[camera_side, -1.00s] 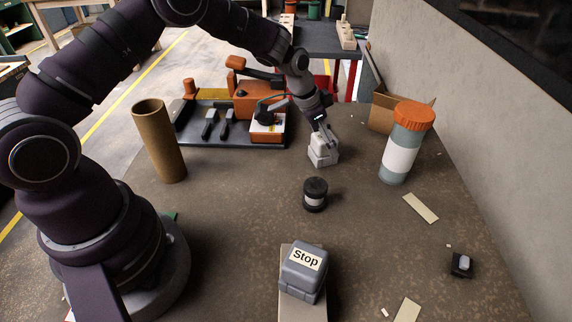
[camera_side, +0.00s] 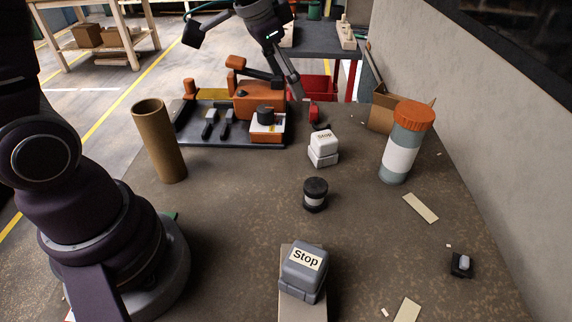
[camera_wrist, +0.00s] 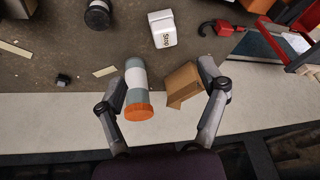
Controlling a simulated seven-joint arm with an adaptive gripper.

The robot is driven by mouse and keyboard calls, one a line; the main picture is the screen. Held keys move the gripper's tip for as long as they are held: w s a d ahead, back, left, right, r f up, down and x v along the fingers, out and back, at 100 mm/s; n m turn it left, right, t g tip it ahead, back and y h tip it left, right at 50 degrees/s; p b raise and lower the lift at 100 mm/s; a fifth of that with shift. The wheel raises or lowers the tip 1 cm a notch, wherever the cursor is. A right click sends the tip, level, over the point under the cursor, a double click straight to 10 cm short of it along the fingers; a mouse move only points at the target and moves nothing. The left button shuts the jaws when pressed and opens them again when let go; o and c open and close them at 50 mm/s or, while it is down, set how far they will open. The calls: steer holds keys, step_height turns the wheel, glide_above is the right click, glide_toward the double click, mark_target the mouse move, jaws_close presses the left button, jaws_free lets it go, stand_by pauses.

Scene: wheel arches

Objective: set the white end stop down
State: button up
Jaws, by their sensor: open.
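The white end stop (camera_side: 323,148), a block with "Stop" printed on its top, stands upright on the brown table, behind the small black jar and left of the orange-capped bottle. It also shows at the top of the wrist view (camera_wrist: 163,29). My gripper (camera_side: 297,92) is raised above the far part of the table, apart from the white end stop. In the wrist view its two fingers (camera_wrist: 162,82) are spread wide with nothing held between them. A grey end stop (camera_side: 303,270), also marked "Stop", stands on a pale strip at the front.
A black jar (camera_side: 315,194), an orange-capped bottle (camera_side: 399,150), a cardboard tube (camera_side: 159,142) and a dark tool tray (camera_side: 190,134) stand around. A cardboard box (camera_side: 383,112) and red clamp (camera_side: 314,112) are at the back. Table right of the jar is mostly clear.

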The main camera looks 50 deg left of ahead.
steer(key=s+r+n+t, duration=0.1)
steer(key=s+r+n, duration=0.1)
steer(key=s, duration=1.2)
steer(key=shift+r+n+y, duration=0.2)
steer(key=shift+n+y, duration=0.2)
steer(key=shift+n, duration=0.4)
steer(key=shift+a, duration=0.1)
